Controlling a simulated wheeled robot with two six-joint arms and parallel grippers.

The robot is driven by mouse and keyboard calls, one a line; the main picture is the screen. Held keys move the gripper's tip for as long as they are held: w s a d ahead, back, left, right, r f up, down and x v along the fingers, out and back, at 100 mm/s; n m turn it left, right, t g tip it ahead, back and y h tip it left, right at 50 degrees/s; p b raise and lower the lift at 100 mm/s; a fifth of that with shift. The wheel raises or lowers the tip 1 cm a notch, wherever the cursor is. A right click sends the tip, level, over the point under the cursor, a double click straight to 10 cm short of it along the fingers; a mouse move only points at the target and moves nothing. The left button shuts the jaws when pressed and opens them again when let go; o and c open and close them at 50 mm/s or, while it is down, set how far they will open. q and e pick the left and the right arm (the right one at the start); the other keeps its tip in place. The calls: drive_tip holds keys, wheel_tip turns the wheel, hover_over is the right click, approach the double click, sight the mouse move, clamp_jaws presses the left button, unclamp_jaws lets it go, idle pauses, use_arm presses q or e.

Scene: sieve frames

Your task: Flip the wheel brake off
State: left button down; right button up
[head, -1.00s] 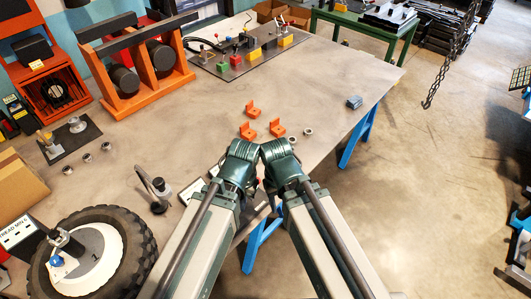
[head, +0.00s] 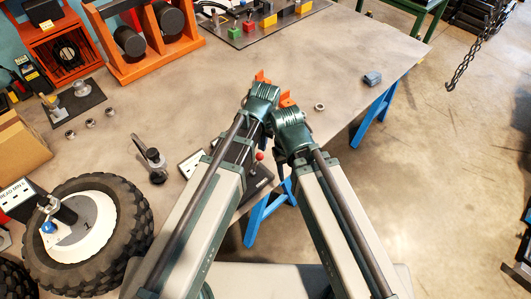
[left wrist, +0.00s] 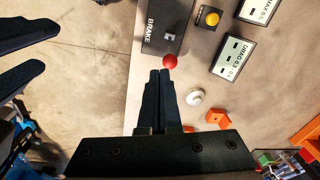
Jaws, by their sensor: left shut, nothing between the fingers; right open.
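The brake is a dark plate (left wrist: 157,22) lettered BRAKE, with a small metal bracket and a lever ending in a red ball knob (left wrist: 170,62). In the head view, the red knob (head: 259,155) shows between my forearms, with part of the dark plate (head: 258,184) below it. My left gripper (left wrist: 161,73) is shut and empty. Its fingertips appear just beside the knob in the left wrist view; I cannot tell whether they touch. My right gripper (left wrist: 50,46) is open and empty, apart from the plate at that view's left. In the head view, both grippers' fingers are hidden.
A tyred wheel (head: 136,235) lies at the front left. A black-based post (head: 156,166) and white labelled boxes (left wrist: 233,55) stand near the brake. Orange brackets (left wrist: 218,119) and a white round piece (left wrist: 195,97) lie close by. The table's middle is bare.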

sight(257, 164)
use_arm(q)
drive_tip(key=w+d+f+m, duration=0.1)
drive_tip(key=w+d, duration=0.1)
drive_tip(key=w, duration=0.6)
drive_tip(key=shift+d+f+m+h+b, duration=0.2)
drive_tip(key=shift+f+m+h+b, duration=0.1)
drive_tip(key=shift+h+b, duration=0.1)
use_arm(e)
drive_tip(key=shift+w+a+f, duration=0.2)
drive_tip(key=shift+w+f, duration=0.05)
drive_tip(key=shift+f, duration=0.5)
drive_tip(key=shift+f, duration=0.1)
use_arm(q)
wheel_tip(257, 164, down, 11)
drive_tip(key=w+b, duration=0.1)
drive_tip(key=b, duration=1)
drive_tip(key=s+a+r+p, duration=0.2)
drive_tip(key=s, duration=0.1)
use_arm(e)
wheel_tip(257, 164, down, 9)
use_arm(q)
drive_tip(key=shift+s+r+t, duration=0.1)
drive_tip(key=shift+s+t, duration=0.05)
drive_tip(key=shift+t, duration=0.15)
